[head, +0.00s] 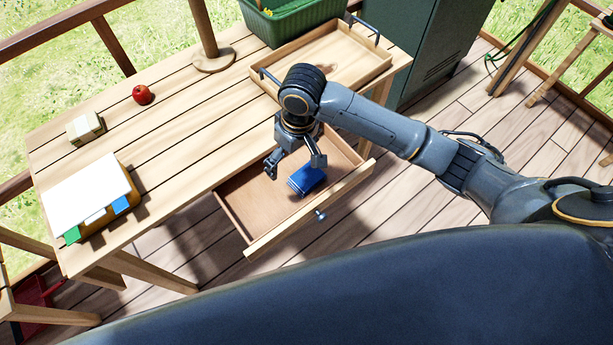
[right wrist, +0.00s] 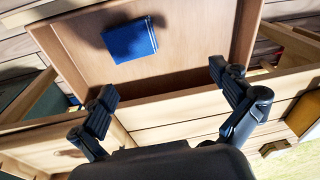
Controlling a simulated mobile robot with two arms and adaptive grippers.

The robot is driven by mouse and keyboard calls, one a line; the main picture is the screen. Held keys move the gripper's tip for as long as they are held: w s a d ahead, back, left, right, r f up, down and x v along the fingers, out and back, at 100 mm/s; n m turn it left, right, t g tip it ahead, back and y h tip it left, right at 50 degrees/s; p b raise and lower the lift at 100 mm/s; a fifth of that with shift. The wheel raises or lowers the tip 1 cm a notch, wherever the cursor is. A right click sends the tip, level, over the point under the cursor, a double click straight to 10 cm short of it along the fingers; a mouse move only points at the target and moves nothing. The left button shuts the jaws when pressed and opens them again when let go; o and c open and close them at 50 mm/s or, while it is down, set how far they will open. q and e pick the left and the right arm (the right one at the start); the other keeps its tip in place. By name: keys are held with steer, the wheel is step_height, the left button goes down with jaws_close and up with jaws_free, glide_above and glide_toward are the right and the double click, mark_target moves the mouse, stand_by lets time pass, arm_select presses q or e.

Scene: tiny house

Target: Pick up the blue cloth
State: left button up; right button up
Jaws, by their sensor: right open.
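The blue cloth (head: 306,180) is folded into a small flat block with a pale edge. It lies in the pulled-out wooden drawer (head: 247,205) under the table, towards the drawer's right side in the head view. My right gripper (head: 296,163) is over the drawer, pointing down, with its fingers spread. In the right wrist view the cloth (right wrist: 130,42) lies beyond the open fingertips (right wrist: 163,82), nearer the left finger, with nothing between the fingers. In the head view one finger partly overlaps the cloth's upper edge; contact cannot be told. My left gripper is out of view.
The wooden table (head: 180,140) holds a red apple (head: 142,94), a small pale block (head: 85,127), papers (head: 88,193) and a wooden tray (head: 340,62). A green planter (head: 292,20) and green cabinet (head: 425,45) stand behind. The drawer's walls surround the cloth.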

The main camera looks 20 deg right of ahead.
steer(key=w+d+r+h, duration=0.1)
steer(key=w+d+r, duration=0.1)
steer(key=d, duration=0.1)
glide_above(305, 174)
steer(key=shift+m, duration=0.3)
steer(key=f, duration=0.7)
steer(key=shift+w+a+f, duration=0.15)
steer(key=shift+w+f, duration=0.15)
steer(key=shift+f, duration=0.1)
steer(key=shift+s+f, duration=0.15)
steer(key=shift+f, duration=1.2)
steer(key=shift+s+f, duration=0.15)
steer(key=shift+f, duration=1.2)
steer(key=shift+c, duration=0.4)
steer(key=c, duration=0.7)
